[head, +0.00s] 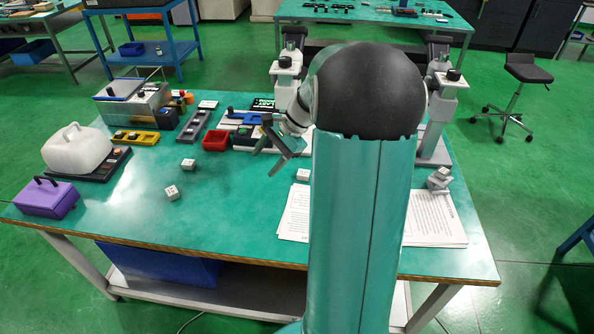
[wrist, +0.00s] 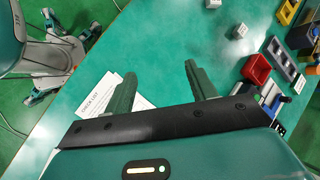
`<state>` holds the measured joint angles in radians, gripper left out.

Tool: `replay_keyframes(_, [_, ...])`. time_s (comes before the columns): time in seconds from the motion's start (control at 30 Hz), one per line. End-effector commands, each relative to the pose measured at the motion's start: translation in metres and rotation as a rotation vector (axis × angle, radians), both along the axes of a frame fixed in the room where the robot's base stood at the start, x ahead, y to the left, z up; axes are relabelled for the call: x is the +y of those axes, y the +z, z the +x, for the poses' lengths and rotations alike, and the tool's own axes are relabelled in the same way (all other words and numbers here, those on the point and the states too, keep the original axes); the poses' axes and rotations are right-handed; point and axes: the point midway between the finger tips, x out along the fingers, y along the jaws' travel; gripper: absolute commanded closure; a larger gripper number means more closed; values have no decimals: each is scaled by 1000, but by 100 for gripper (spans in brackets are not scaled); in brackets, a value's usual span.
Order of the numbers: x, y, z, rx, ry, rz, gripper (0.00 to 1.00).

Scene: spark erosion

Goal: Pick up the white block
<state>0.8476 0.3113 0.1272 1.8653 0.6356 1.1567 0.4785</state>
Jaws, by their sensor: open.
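Small white blocks with dark markings sit on the green table. One (head: 172,192) lies left of centre, and another (head: 188,165) lies just behind it. A third (head: 303,175) lies by the papers, next to my arm. The frames do not show which one is meant. My gripper (head: 265,163) is open and empty above the table, right of the two left blocks. In the wrist view nothing is between its fingers (wrist: 160,70); two white blocks show beyond them, one at upper right (wrist: 240,31) and one at the top edge (wrist: 213,3).
A red bin (head: 215,140), grey tray (head: 193,126) and yellow tray (head: 135,137) stand behind the left blocks. A white jug (head: 76,148) and purple box (head: 46,197) are at left. Papers (head: 435,218) lie at right.

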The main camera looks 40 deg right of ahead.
Motion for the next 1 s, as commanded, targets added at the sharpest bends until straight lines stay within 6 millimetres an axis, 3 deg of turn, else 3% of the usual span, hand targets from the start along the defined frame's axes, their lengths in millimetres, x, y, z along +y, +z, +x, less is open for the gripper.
replay_keyframes(0.03, [-20, -12, 0, 10, -62, 52, 44])
replay_keyframes(0.27, [-102, -58, -6, 24, -334, 287, 44])
replay_keyframes(0.6, [-215, -129, -50, -12, -701, 636, 44])
replay_keyframes(0.8, [-244, -150, -68, -36, -800, 739, 44])
replay_keyframes(1.0, [-236, -159, -53, -37, -808, 752, 44])
